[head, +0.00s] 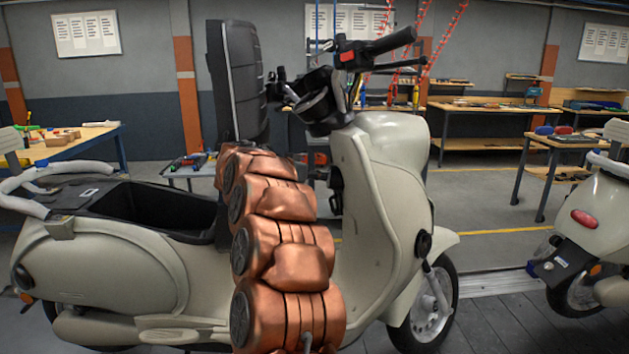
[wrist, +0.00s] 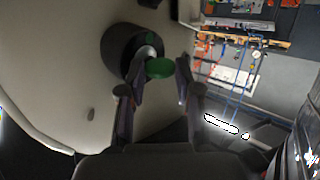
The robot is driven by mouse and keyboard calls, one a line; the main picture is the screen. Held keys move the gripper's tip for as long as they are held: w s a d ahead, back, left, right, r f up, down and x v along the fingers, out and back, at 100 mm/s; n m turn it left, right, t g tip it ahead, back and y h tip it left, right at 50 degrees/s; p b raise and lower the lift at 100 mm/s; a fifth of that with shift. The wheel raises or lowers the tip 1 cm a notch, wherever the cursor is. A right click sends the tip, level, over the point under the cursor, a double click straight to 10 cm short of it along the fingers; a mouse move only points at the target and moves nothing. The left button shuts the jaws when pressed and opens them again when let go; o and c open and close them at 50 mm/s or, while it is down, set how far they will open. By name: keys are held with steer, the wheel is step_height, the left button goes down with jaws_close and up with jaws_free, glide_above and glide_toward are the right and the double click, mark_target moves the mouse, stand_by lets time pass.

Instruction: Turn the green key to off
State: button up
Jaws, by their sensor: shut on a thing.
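The green key (wrist: 159,68) shows in the wrist view, its round head between the two fingertips of my gripper (wrist: 160,77). My gripper is shut on it. The key sits at a dark round lock housing (wrist: 118,45) on the cream panel of the scooter. Part of the housing and the key's shaft are hidden by the left finger. In the head view the cream scooter (head: 375,190) stands side-on, and my copper arm reaches up in front of its footwell. The key cannot be made out there.
The scooter's seat (head: 235,80) is raised, with an open storage bay (head: 150,205) below it. The handlebar (head: 385,42) is above the front panel. Another scooter (head: 590,240) stands at the right. Workbenches (head: 490,108) line the back wall.

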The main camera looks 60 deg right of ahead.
steer(key=shift+f+m+h+b, duration=0.3)
steer(key=shift+m+h+b, duration=0.5)
steer(key=shift+b, duration=5)
steer(key=shift+s+r+b, duration=0.1)
steer(key=shift+r+b, duration=0.05)
steer(key=shift+b, duration=0.55)
steer(key=shift+f+h+b, duration=0.25)
steer(key=shift+h+b, duration=0.15)
steer(key=shift+b, duration=1.4)
steer(key=shift+a+m+g+h+b, duration=0.1)
steer(key=shift+m+g+h+b, duration=0.5)
steer(key=shift+b, duration=3.7)
steer(key=shift+m+t, duration=0.3)
steer(key=shift+m, duration=0.1)
steer(key=o, duration=1)
steer(key=shift+o, duration=0.2)
steer(key=w+a, duration=0.1)
steer(key=a, duration=1.1)
steer(key=shift+w+r, duration=0.2)
steer(key=shift+r, duration=0.1)
